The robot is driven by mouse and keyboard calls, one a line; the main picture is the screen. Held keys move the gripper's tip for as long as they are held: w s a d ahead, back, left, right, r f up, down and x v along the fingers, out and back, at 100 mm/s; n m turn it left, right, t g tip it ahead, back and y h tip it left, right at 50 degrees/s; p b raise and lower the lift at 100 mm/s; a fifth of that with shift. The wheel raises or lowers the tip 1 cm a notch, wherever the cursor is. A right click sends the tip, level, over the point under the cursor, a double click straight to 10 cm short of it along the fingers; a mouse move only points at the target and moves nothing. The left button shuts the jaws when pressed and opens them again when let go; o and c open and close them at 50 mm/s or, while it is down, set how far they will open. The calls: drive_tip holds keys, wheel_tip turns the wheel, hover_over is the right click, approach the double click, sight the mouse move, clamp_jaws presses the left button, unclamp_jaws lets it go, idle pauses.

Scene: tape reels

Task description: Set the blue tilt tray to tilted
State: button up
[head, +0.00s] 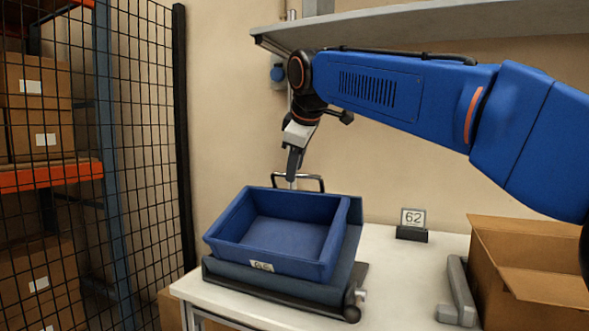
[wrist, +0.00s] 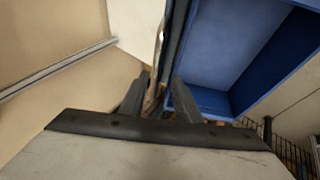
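The blue tilt tray (head: 325,265) sits on a dark base (head: 240,280) on the white table. Its floor looks close to level, though I cannot tell its exact angle. A black bar handle (head: 322,183) stands at its back edge. My gripper (head: 293,176) points down at the handle's left part, and its fingers hide some of it. In the wrist view my gripper's (wrist: 160,78) two fingers are apart, with a narrow dark and pale strip between them. I cannot tell whether they touch the handle. The blue tray (wrist: 215,45) fills the upper right there.
A small sign reading 62 (head: 412,219) stands right of the tray. An open cardboard box (head: 525,240) and a grey bracket (head: 458,290) are at the table's right. A shelf (head: 420,25) overhangs the back. A black mesh fence (head: 130,130) is at left.

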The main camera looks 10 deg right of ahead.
drive_tip(key=v, duration=1.6)
drive_tip(key=shift+s+r, duration=0.25)
drive_tip(key=shift+r, duration=0.05)
